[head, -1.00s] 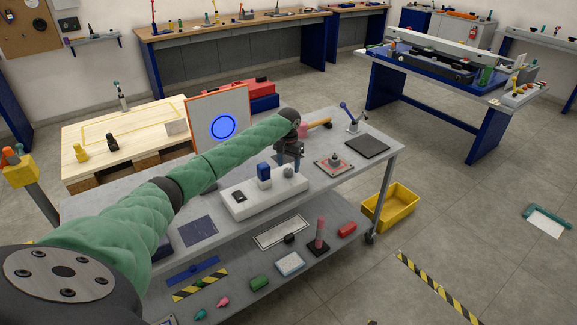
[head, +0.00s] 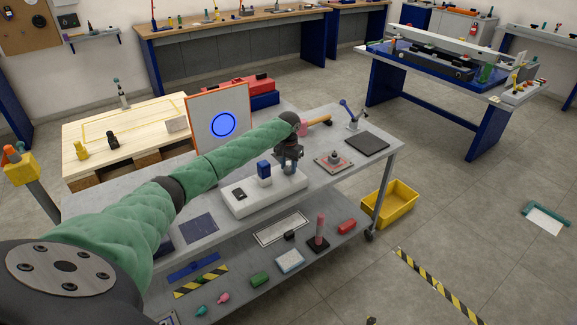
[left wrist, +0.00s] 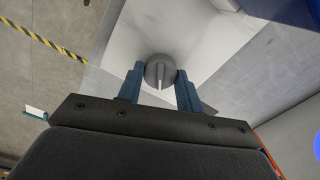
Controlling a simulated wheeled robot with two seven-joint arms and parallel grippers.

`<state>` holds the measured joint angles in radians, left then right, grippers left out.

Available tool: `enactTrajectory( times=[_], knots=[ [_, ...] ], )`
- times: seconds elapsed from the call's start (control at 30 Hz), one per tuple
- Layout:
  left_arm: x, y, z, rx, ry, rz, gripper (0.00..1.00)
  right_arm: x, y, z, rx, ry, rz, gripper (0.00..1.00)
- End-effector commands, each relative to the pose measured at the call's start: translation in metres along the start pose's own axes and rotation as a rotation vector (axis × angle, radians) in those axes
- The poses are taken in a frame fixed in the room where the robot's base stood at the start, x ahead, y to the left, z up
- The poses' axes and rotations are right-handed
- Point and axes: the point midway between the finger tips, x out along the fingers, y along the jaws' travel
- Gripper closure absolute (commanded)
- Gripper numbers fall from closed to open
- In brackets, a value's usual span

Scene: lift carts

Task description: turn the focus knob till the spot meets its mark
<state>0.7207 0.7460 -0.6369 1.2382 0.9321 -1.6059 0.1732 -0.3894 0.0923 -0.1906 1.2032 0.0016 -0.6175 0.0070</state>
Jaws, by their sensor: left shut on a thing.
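A white box (head: 240,205) lies on the upper shelf of the grey cart, with a blue block (head: 264,171) on top. The grey focus knob (left wrist: 160,71) is at the box's right end, with a pale line across its face. My left gripper (head: 288,166) is down over the knob. In the left wrist view its two blue fingers (left wrist: 160,78) stand on either side of the knob and are shut on it. A framed white screen (head: 204,105) stands behind the box and shows a blue spot (head: 223,125) with a brighter blue ring. My right gripper is out of view.
A red-bordered plate (head: 334,161), a dark pad (head: 367,142) and an orange-handled tool (head: 318,120) are right of the gripper on the cart (head: 130,190). A yellow bin (head: 390,205) stands on the floor.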

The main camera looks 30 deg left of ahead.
Motion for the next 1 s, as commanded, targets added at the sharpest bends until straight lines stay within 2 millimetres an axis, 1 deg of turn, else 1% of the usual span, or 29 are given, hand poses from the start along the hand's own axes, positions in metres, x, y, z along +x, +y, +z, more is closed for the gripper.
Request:
enactTrajectory(
  times=[0.07, 0.2, 0.3, 0.43, 0.67, 0.7, 0.77, 0.8, 1.0],
  knots=[
    [-0.002, 0.000, 0.000, 0.043, 0.000, 0.001, 0.87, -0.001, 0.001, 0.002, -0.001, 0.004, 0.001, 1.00],
    [-0.002, 0.000, 0.000, 0.131, 0.000, 0.000, 0.87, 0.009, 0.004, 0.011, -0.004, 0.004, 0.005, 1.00],
    [-0.001, 0.000, 0.000, 0.174, 0.001, 0.000, 0.87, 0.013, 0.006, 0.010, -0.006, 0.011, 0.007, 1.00],
    [-0.001, 0.000, -0.001, 0.192, 0.001, -0.001, 0.87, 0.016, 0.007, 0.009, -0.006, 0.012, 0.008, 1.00],
    [-0.001, 0.000, -0.001, 0.191, 0.002, -0.001, 0.87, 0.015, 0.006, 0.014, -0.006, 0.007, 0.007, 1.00],
    [-0.001, 0.000, -0.001, 0.191, 0.002, -0.001, 0.57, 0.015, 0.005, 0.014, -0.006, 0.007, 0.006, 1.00],
    [-0.001, 0.000, -0.001, 0.191, 0.002, 0.000, 0.45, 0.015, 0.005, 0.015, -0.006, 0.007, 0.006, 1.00],
    [-0.001, 0.000, -0.001, 0.191, 0.001, 0.000, 0.43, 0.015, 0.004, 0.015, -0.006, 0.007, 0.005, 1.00],
    [-0.001, 0.000, 0.000, 0.191, 0.001, 0.000, 0.43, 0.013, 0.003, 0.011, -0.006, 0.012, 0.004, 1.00]
  ],
)
